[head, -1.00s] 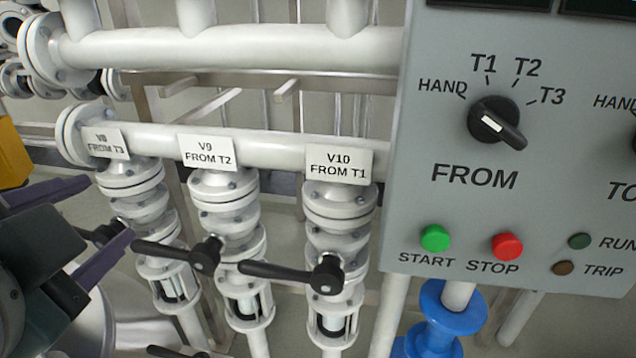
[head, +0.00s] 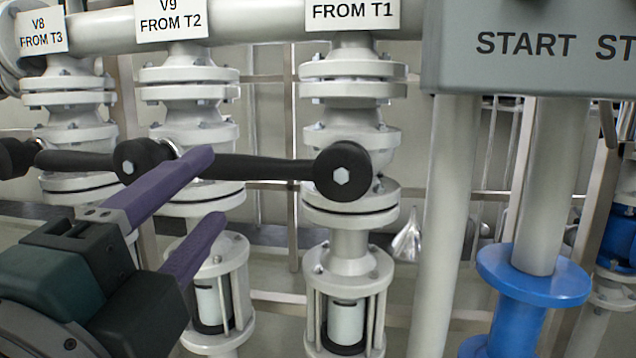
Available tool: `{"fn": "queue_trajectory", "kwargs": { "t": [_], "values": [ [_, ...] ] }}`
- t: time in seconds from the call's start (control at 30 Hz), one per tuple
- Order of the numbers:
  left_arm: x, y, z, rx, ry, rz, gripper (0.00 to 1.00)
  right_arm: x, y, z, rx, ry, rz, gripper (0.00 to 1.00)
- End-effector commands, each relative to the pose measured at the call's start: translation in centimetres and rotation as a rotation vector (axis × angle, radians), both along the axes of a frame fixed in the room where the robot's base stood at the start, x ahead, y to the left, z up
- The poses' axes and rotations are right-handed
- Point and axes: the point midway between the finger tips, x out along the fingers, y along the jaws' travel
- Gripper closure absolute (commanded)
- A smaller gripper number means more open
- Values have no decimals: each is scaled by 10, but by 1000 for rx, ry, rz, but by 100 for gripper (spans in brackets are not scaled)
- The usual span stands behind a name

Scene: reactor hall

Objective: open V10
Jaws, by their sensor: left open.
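The valve V10 is the white flanged valve (head: 352,110) under the label "FROM T1" (head: 352,11), whose top line is cut off. Its black lever handle (head: 265,168) points left, roughly level, from a round black hub with a hex bolt (head: 342,171). My left gripper (head: 205,200) is open, with two purple fingers pointing up and right. It is at the lower left of the lever, in front of the V9 valve. The upper fingertip overlaps the left end of the V10 lever in the picture; I cannot tell whether they touch. My right gripper is not in view.
The V9 valve (head: 190,75) and the V8 valve (head: 70,95) stand to the left, each with a black lever. A grey control panel (head: 500,75) hangs at the upper right. Below it are white pipes and a blue flange (head: 533,275).

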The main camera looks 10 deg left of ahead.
Motion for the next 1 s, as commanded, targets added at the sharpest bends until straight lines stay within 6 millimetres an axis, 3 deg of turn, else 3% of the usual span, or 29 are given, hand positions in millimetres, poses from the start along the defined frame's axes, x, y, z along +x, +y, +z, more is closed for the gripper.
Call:
{"fn": "queue_trajectory", "kwargs": {
  "t": [0.3, 0.5, 0.9, 1.0],
  "values": [
    [55, -2, 14, -2, -4, 2, 42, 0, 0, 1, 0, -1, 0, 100],
    [82, -3, 17, -2, 0, 1, 42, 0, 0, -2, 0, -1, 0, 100],
    [90, -3, 19, -3, 3, 0, 42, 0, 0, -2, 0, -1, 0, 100],
    [90, -3, 19, -3, 3, 1, 53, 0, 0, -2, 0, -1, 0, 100]
  ]
}}
